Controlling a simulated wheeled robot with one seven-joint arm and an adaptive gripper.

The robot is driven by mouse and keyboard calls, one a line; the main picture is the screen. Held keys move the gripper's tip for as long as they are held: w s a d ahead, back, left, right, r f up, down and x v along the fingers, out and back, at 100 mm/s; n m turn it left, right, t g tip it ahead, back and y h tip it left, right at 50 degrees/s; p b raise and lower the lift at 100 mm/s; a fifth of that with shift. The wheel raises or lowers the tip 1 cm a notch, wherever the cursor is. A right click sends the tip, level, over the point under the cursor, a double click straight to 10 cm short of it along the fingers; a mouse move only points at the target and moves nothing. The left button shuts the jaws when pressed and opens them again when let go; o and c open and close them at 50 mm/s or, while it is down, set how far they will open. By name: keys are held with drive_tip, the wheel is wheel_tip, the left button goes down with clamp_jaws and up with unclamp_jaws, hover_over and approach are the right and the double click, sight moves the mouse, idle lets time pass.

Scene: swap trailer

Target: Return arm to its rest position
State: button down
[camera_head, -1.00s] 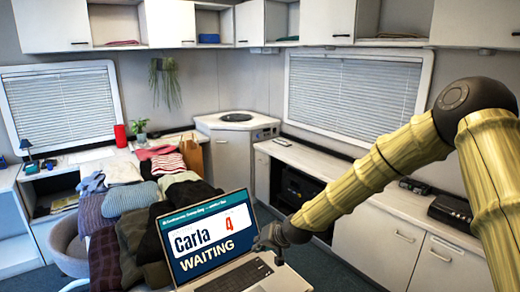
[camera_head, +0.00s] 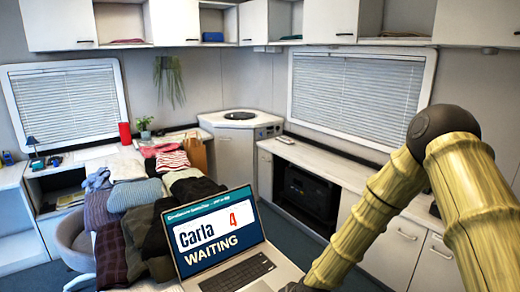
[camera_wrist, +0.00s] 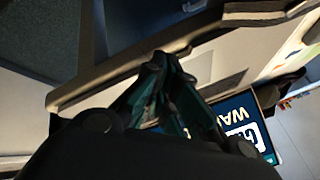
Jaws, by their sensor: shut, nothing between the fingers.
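My arm, with a yellow bamboo-like covering, reaches in from the right in the head view and bends down toward the bottom edge. Only the dark wrist part near my gripper shows there, at the bottom edge to the right of the laptop (camera_head: 218,240). In the wrist view my gripper (camera_wrist: 160,62) is shut and empty, its dark teal fingers meeting. The laptop stands open and its screen reads "Carla 4 WAITING". Part of that screen (camera_wrist: 240,118) also shows in the wrist view, to the right of the fingers.
A table with several folded clothes (camera_head: 135,195) lies left of the laptop, beside a grey chair (camera_head: 75,240). A white counter (camera_head: 330,165) runs along the right wall under a blind. Cabinets (camera_head: 185,22) hang above. Dark floor shows right of the laptop.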

drive_tip(key=s+d+f+g+h, duration=0.15)
drive_tip(key=s+d+f, duration=0.4)
drive_tip(key=s, duration=0.75)
drive_tip(key=s+d+f+g+h, duration=0.15)
drive_tip(key=s+d+f, duration=0.35)
drive_tip(key=s, duration=0.8)
drive_tip(key=s+d+f+g+h, duration=0.1)
drive_tip(key=s+d+f+g, duration=0.15)
drive_tip(key=s+d, duration=0.75)
drive_tip(key=s+a+f+b, duration=0.3)
drive_tip(key=f+b, duration=0.7)
drive_tip(key=f, duration=0.1)
drive_tip(key=shift+a+t+h, duration=0.2)
drive_tip(key=shift+t+h, duration=0.1)
drive_tip(key=shift+t, duration=0.05)
drive_tip(key=shift+s, duration=0.1)
